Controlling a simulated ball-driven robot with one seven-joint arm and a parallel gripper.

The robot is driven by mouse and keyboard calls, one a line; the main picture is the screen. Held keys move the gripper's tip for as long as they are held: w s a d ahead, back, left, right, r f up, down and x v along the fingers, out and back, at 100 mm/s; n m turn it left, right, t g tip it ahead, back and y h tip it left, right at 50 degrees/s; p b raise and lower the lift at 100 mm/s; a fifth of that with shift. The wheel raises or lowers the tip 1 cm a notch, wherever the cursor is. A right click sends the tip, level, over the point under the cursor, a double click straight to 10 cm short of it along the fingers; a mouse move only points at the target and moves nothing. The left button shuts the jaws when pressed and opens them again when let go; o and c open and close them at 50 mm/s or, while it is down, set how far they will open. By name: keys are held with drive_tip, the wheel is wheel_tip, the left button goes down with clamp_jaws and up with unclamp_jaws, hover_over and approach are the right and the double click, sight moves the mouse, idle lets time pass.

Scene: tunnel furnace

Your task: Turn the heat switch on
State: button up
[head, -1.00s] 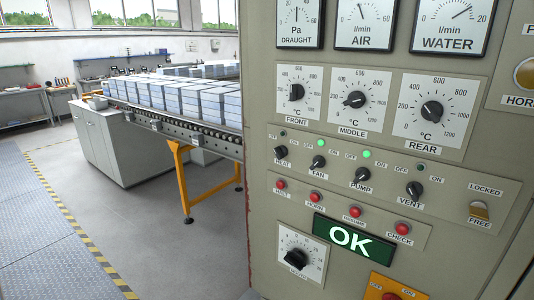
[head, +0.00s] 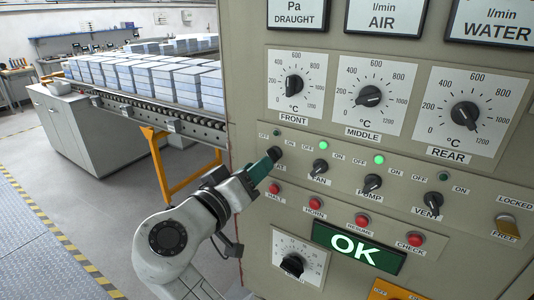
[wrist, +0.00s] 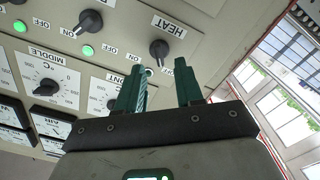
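The heat switch (wrist: 159,50) is a dark round knob on the grey control panel, with its HEAT label (wrist: 168,25) beside it in the upside-down wrist view. In the head view, the knob (head: 275,152) shows at the tip of my gripper (head: 266,163), which partly covers it and its label. The small heat lamp (head: 277,133) above it looks dark. In the wrist view my gripper (wrist: 157,77) is open, its two green fingers apart with nothing between them. The knob appears just beyond the fingertips; I cannot tell whether they touch it.
The fan switch (head: 320,167), pump switch (head: 372,183) and vent switch (head: 433,199) stand to the right; fan and pump lamps glow green. A row of red buttons (head: 315,202) lies below. A conveyor (head: 160,112) with stacked pale blocks (head: 175,82) stands left of the panel.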

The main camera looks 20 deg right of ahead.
sight(273, 155)
drive_tip(key=shift+p+x, duration=0.55)
drive_tip(key=shift+x, duration=2.05)
drive_tip(key=shift+c, duration=0.4)
drive_tip(key=shift+s, duration=0.1)
clamp_jaws()
